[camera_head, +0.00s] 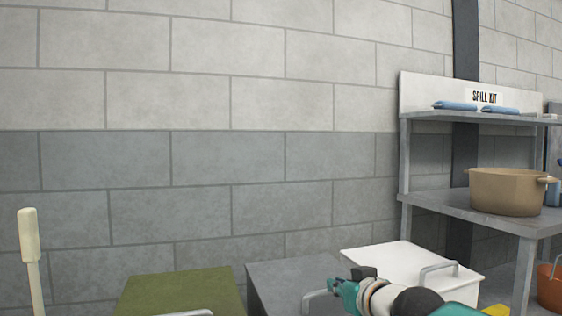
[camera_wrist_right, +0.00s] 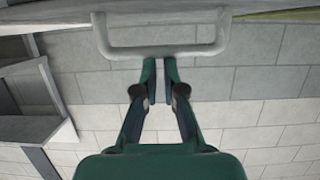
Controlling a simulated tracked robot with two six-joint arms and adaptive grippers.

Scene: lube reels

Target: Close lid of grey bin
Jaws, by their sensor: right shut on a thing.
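The grey bin's lid (camera_head: 275,275) shows at the bottom middle of the head view, between a green lid and a white lid. Its pale bar handle (camera_head: 311,297) is at its lower right; the handle fills the top of the right wrist view (camera_wrist_right: 160,49). My right gripper (camera_head: 340,287) comes in from the lower right, with its fingers (camera_wrist_right: 160,80) close together at the middle of the handle bar, shut on it. The bin's body and front are out of frame, and the lid's exact tilt is hard to judge. My left gripper is not in view.
A green lid (camera_head: 180,290) lies to the left and a white lid (camera_head: 405,262) to the right. A shelf (camera_head: 445,200) on the right holds a tan pot (camera_head: 506,191). An orange bucket (camera_head: 551,290) stands at the far right. A block wall (camera_head: 200,160) is behind.

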